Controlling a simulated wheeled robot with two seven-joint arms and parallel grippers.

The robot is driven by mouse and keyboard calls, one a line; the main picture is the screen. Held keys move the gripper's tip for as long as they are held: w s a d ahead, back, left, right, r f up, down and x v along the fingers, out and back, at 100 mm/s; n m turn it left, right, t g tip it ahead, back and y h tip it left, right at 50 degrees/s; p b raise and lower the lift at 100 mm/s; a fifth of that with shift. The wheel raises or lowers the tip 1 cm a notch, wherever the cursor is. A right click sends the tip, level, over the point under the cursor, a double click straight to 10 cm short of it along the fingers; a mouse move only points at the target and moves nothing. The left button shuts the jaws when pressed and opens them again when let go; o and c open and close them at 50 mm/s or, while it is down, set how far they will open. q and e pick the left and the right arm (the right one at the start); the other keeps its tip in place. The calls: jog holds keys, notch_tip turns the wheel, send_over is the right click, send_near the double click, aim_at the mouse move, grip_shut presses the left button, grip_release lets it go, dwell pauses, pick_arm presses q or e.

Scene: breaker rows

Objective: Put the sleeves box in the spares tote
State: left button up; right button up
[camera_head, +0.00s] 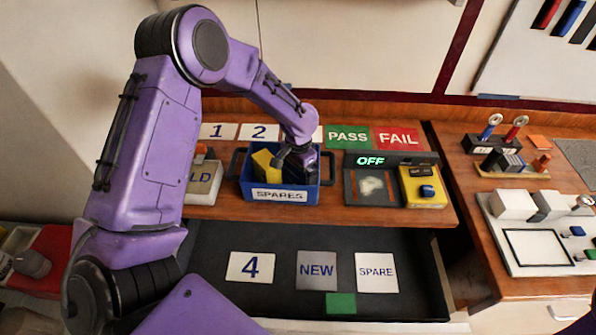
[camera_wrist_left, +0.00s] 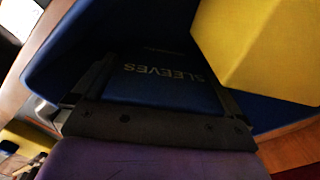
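The blue spares tote (camera_head: 325,190) stands on the wooden bench, with a white SPARES label on its front. My left gripper (camera_head: 297,170) points down into the right part of the tote. In the left wrist view, the dark blue sleeves box (camera_wrist_left: 165,85) with yellow SLEEVES lettering lies between the two fingers of this gripper (camera_wrist_left: 165,92), which appear to press its sides. The box is inside the tote walls; whether it touches the floor is hidden. A yellow box (camera_head: 265,162) is in the tote's left part, beside the sleeves box. My right gripper is out of view.
Cards and PASS (camera_head: 347,138) and FAIL (camera_head: 398,139) plates lie behind the tote. A tester marked OFF (camera_head: 372,162) and a yellow device (camera_head: 423,187) stand to the right. An open drawer (camera_head: 212,245) with labelled cards is below. A side bench (camera_head: 455,160) holds fixtures.

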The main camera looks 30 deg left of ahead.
pick_arm(q)
jog(key=shift+s+r, duration=0.1)
jog(key=shift+r, duration=0.3)
notch_tip(320, 180, up, 11)
jog(key=shift+f+b, duration=0.1)
jog(key=shift+b, duration=1.1)
jog(key=shift+r, duration=0.45)
